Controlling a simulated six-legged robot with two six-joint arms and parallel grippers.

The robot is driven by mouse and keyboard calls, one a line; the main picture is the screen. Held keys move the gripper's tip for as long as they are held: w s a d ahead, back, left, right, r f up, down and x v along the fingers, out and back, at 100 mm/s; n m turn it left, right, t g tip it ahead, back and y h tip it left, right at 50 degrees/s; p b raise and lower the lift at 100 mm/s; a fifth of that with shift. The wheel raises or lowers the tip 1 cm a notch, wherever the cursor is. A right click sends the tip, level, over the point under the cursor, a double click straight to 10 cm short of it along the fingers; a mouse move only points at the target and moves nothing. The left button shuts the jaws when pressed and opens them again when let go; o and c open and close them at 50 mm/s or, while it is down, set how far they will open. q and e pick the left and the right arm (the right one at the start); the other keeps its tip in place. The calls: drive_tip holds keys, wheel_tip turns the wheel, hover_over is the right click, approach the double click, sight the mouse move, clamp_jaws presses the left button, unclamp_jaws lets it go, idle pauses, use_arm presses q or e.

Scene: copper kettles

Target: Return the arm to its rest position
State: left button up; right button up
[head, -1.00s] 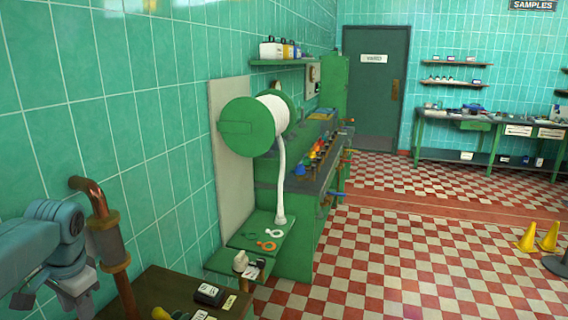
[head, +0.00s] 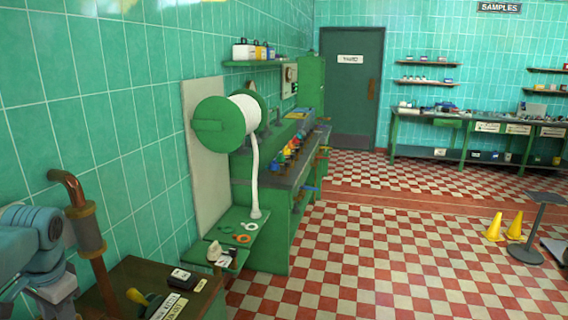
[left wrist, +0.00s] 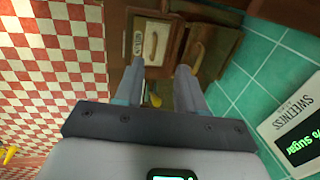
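My left arm (head: 32,245) is folded at the lower left edge of the head view, beside a copper pipe with a brass fitting (head: 88,232). My left gripper (left wrist: 160,72) shows in the left wrist view. Its two grey fingers are apart with nothing held between them. Beyond the fingers are a brown wooden box or drawer front with a label and a handle (left wrist: 152,42), and a small yellow object partly hidden between the fingers. My right arm and gripper are in neither view.
A dark wooden bench (head: 128,272) with small black items stands close at lower left. Yellow cones (head: 494,227) and a post stand at right. The checkered floor (head: 385,270) is open in the middle.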

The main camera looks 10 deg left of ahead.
use_arm(q)
drive_tip(key=w+d+f+h, duration=0.2)
drive_tip(key=w+d+f, duration=0.1)
drive_tip(key=d+f, duration=0.75)
drive_tip(key=w+d+f+h, duration=0.25)
drive_tip(key=d+f, duration=0.55)
drive_tip(key=f, duration=0.5)
drive_tip(key=s+d+f+n+h, duration=0.1)
drive_tip(key=s+d+f, duration=0.3)
drive_tip(key=d+f, duration=0.25)
drive_tip(key=s+d+f+h, duration=0.1)
drive_tip(key=s+d+f, duration=0.35)
drive_tip(key=d, duration=0.25)
drive_tip(key=s+d+f+n, duration=0.2)
drive_tip(key=s+d+f, duration=0.2)
drive_tip(key=s, duration=0.5)
drive_tip(key=shift+s+d, duration=0.2)
drive_tip(key=shift+d, duration=0.9)
drive_tip(key=shift+a, duration=0.2)
